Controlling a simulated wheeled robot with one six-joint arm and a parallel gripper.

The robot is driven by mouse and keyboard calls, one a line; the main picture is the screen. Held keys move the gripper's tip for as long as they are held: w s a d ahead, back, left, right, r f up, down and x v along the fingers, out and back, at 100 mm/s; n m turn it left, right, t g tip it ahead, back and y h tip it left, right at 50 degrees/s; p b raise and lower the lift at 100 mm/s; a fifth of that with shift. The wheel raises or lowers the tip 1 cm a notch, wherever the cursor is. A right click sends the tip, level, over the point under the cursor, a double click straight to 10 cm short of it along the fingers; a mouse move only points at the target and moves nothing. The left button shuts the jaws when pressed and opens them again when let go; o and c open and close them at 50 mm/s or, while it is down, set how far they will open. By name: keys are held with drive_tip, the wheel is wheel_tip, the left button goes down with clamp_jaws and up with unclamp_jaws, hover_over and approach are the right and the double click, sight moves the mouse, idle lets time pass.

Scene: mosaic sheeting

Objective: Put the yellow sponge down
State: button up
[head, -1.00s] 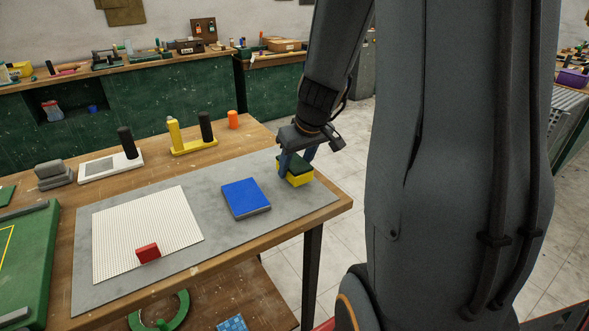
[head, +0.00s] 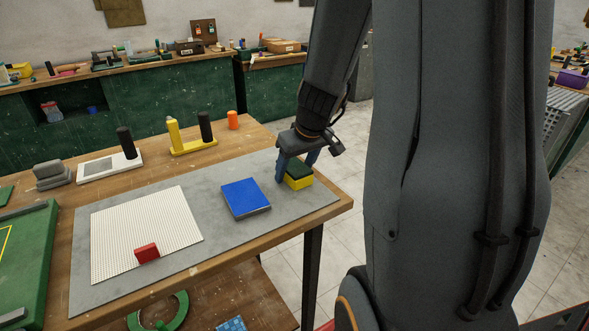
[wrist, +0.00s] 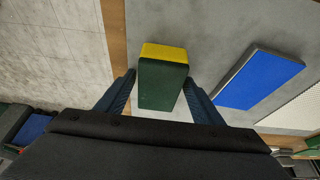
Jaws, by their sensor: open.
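The yellow sponge (head: 299,183) with a dark green top rests on the grey mat (head: 325,195) near the table's right end. In the wrist view the sponge (wrist: 164,53) lies between my two blue fingers, with a gap on each side. My gripper (head: 297,168) is open around the sponge, its fingers pointing down. It also shows in the wrist view (wrist: 158,92). The left finger partly covers the sponge's side in the head view.
A blue tile (head: 246,198) lies left of the sponge. A white ribbed sheet (head: 145,230) with a red block (head: 147,253) on it lies further left. The table edge is close on the right.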

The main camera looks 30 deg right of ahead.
drive_tip(key=shift+d, duration=0.1)
drive_tip(key=shift+r, duration=0.15)
drive_tip(key=p+v, duration=0.1)
drive_tip(key=v, duration=1.1)
